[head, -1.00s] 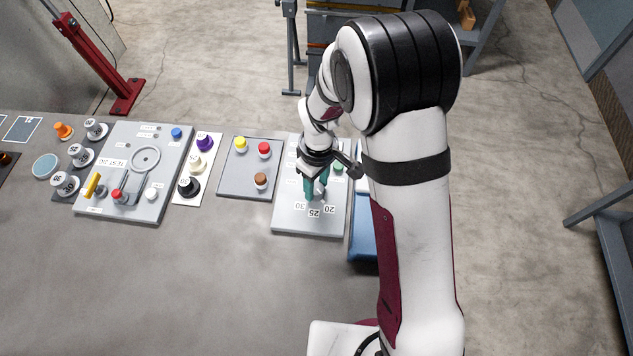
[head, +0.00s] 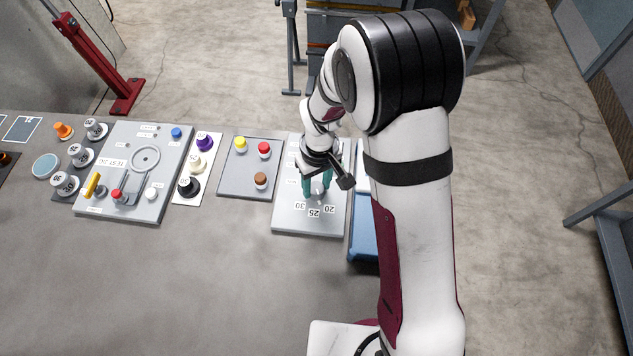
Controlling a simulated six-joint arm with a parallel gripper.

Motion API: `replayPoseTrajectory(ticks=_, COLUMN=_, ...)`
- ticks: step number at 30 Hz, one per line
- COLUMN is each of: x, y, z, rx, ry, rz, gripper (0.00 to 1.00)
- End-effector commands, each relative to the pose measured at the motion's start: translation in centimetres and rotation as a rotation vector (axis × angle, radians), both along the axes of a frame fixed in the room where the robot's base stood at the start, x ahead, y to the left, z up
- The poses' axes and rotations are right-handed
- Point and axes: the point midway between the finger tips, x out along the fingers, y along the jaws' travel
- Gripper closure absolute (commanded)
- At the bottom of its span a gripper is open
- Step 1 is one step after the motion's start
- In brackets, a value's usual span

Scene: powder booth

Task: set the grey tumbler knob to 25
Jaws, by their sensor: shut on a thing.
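The grey tumbler knob (head: 317,195) sits on a light grey panel (head: 290,222) right of the middle of the bench. Labels 30, 25 (head: 314,212) and 20 stand in an arc on its near side. My gripper (head: 317,190) points down at the knob with a teal finger on either side, shut on it. The fingers and wrist hide most of the knob, so I cannot tell which number its mark points to.
Left of the panel is a grey plate (head: 232,184) with yellow, red and brown knobs. Further left are a strip with purple, cream and black knobs and a larger test panel (head: 140,205). A blue bin (head: 363,240) stands close on the right. The bench front is clear.

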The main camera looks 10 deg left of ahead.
Motion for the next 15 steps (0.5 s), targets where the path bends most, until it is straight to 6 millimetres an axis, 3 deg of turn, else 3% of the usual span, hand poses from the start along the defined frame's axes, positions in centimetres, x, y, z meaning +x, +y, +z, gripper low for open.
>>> replayPoseTrajectory(ticks=15, x=-0.02, y=-0.05, z=0.03, rx=0.0, ry=0.0, rz=-0.344, gripper=1.0)
